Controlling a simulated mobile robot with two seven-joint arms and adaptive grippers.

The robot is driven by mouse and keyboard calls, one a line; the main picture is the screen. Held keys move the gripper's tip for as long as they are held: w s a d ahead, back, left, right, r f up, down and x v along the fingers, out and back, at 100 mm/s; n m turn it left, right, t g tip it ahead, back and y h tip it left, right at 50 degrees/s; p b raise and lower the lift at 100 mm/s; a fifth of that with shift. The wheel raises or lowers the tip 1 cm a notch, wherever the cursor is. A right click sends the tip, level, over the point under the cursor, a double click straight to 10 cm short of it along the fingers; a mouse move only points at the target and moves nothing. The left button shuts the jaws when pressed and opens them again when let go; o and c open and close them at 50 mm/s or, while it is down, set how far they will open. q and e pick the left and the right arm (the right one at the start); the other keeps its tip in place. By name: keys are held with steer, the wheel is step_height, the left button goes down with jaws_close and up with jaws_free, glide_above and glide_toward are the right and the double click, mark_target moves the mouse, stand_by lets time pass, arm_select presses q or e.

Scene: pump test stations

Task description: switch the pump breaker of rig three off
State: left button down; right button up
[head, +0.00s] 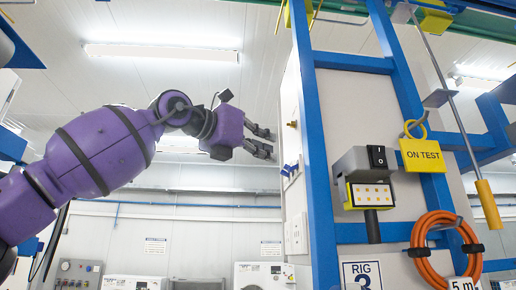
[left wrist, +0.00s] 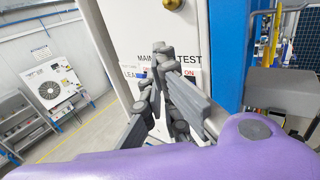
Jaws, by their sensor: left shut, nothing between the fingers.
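My left gripper (head: 268,142) is shut and empty, just left of a white cabinet (head: 296,110) on the blue frame. Small breakers with blue parts (head: 290,170) sit on that cabinet's face, below and right of the fingertips. In the left wrist view my left gripper (left wrist: 162,50) is in front of the cabinet (left wrist: 128,30) and its printed labels "MAIN", "TEST" and "ON". The fingers hide most of the breaker row, so the pump breaker and its lever position cannot be told. Contact cannot be told. A "RIG 3" sign (head: 361,276) is at the lower frame.
A yellow "ON TEST" tag (head: 422,155), an orange hose coil (head: 446,245) and a hanging yellow-handled rod (head: 488,205) are further right. Left of the cabinet is open room.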

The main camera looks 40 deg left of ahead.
arm_select(q)
steer(key=w, duration=0.2)
steer(key=w+f+b, duration=0.1)
steer(key=w, duration=0.1)
steer(key=shift+w, duration=0.35)
steer(key=shift+d+r, duration=0.1)
steer(key=shift+r, duration=0.05)
arm_select(e)
steer(key=shift+s+f, duration=0.35)
steer(key=shift+f, duration=0.25)
arm_select(q)
steer(key=shift+w, duration=0.1)
